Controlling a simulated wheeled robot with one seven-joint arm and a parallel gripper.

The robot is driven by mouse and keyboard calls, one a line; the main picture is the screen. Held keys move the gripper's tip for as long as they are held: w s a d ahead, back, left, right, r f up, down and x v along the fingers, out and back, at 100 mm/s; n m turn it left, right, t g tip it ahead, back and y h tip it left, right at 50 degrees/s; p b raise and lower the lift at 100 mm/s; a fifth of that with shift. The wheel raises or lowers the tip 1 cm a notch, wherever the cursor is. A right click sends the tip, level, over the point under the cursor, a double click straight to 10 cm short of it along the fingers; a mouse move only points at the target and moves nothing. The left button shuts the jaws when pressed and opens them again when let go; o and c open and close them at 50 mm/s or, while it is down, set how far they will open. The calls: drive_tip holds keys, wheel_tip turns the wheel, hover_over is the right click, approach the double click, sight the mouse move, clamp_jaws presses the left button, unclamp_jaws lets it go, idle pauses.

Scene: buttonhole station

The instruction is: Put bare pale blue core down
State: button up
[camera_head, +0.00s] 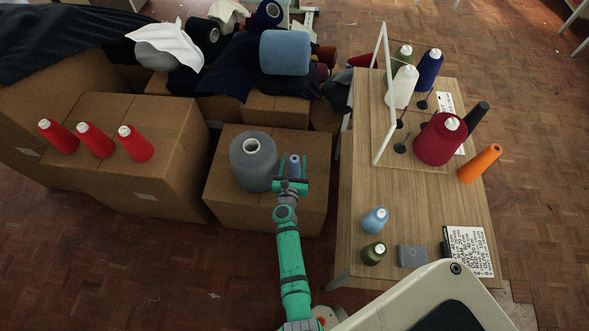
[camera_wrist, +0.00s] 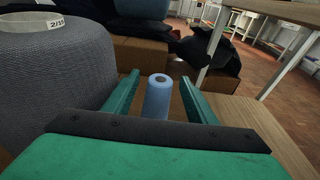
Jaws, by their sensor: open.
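The bare pale blue core (camera_head: 294,164) stands upright on a cardboard box (camera_head: 300,208), to the right of a big grey yarn cone. In the wrist view the core (camera_wrist: 157,97) stands between my gripper's two green fingers, with a gap on each side. My gripper (camera_head: 293,168) is open around it and does not appear to touch it. The core's lower end is hidden behind the gripper's dark front edge in the wrist view.
The grey cone (camera_head: 253,162) stands close to the left of my gripper. A wooden table (camera_head: 415,200) with several yarn cones is on the right. Another box with three red cones (camera_head: 95,140) is on the left. Fabric and yarn (camera_head: 285,52) are piled behind.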

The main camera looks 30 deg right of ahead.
drive_tip(key=shift+w+d+f, duration=0.15)
drive_tip(key=shift+w+d, duration=0.2)
drive_tip(key=shift+w, duration=0.2)
clamp_jaws()
drive_tip(key=shift+d, duration=0.1)
drive_tip(key=shift+s, duration=0.1)
drive_tip(key=shift+r, duration=0.2)
